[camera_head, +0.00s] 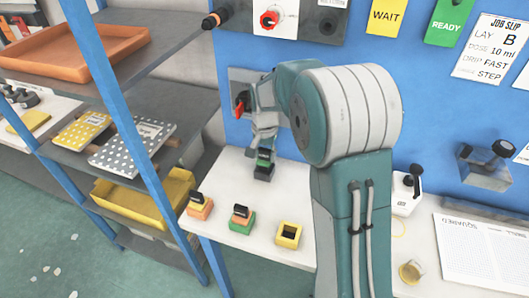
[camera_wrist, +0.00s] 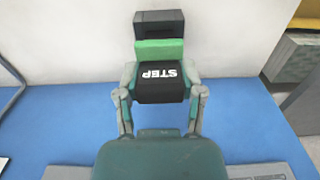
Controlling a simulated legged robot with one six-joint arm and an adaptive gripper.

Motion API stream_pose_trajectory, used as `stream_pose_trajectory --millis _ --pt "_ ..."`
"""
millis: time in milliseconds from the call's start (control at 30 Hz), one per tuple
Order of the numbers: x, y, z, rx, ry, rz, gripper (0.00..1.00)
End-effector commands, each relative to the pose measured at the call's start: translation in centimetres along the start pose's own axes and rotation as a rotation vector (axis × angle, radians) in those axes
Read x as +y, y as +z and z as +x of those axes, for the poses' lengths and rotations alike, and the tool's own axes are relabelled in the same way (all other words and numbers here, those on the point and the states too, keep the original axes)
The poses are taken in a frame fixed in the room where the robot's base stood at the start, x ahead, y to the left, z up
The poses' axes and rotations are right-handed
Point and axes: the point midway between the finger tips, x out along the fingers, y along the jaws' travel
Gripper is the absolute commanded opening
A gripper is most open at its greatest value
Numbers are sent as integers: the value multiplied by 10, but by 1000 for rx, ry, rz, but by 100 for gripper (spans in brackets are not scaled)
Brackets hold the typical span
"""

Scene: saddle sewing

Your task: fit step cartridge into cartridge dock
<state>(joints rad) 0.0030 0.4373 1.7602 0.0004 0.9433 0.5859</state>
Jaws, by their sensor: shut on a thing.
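The step cartridge (camera_wrist: 160,80) is a black block marked STEP, with a green band and a dark grey end block. My gripper (camera_wrist: 160,95) is shut on its black part, one finger on each side. In the head view my gripper (camera_head: 264,138) points down near the blue wall panel, with the cartridge (camera_head: 263,170) below its fingers. Whether the cartridge touches the white bench is not clear. A grey wall plate (camera_head: 236,80) with a red lever (camera_head: 240,106) is partly hidden behind my gripper. I cannot tell whether it is the cartridge dock.
A blue-framed shelf (camera_head: 112,85) stands at left. A grey fixture (camera_head: 486,168) is on the wall at right.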

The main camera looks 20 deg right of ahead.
Motion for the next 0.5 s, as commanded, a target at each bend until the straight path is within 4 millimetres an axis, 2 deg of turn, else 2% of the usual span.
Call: stream_pose_trajectory --millis 500 --pt "0 0 10 -1 0 0 0"
